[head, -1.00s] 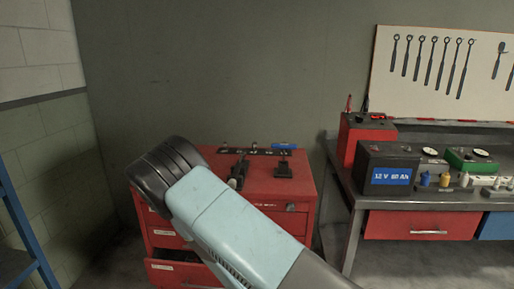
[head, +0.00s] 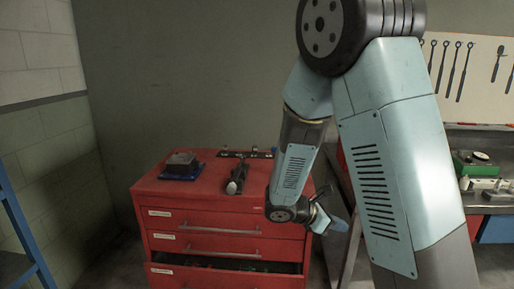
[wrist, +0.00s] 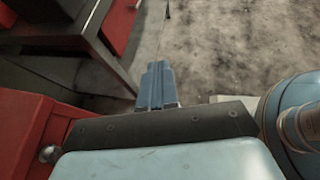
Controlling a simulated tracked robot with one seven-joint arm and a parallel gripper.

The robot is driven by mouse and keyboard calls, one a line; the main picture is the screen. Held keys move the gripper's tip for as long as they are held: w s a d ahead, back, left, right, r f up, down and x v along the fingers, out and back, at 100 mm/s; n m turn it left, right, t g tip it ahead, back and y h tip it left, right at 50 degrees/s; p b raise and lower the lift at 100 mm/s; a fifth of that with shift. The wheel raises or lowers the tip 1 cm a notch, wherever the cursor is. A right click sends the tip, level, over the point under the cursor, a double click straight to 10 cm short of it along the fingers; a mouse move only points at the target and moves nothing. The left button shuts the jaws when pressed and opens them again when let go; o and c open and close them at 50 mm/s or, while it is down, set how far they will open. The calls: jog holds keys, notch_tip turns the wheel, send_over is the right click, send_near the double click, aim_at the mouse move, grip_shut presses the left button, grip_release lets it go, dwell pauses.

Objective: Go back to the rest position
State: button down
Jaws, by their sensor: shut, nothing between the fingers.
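My gripper shows in the wrist view (wrist: 157,70) as two blue-grey fingers closed together, with nothing between them. They point out over the concrete floor, clear of the red cabinet and the bench. In the head view my arm rises at the right, bends at a large dark joint at the top and folds down. Its wrist end hangs beside the right front of the red drawer cabinet (head: 220,222).
On the cabinet top are a dark block on a blue base (head: 181,166), a dark tool with a pale end (head: 237,178) and a black strip (head: 246,154). The bottom drawer (head: 225,276) is partly open. A workbench (head: 489,206) is at right, partly hidden by my arm.

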jog(key=s+r+m+t+y, duration=0.3)
jog(key=s+r+m+y, duration=0.9)
jog(key=s+r+m, duration=0.6)
jog(key=shift+s+r+m, duration=0.2)
jog(key=shift+r+m, duration=0.9)
jog(key=shift+r, duration=0.3)
jog(key=shift+w+f, duration=0.1)
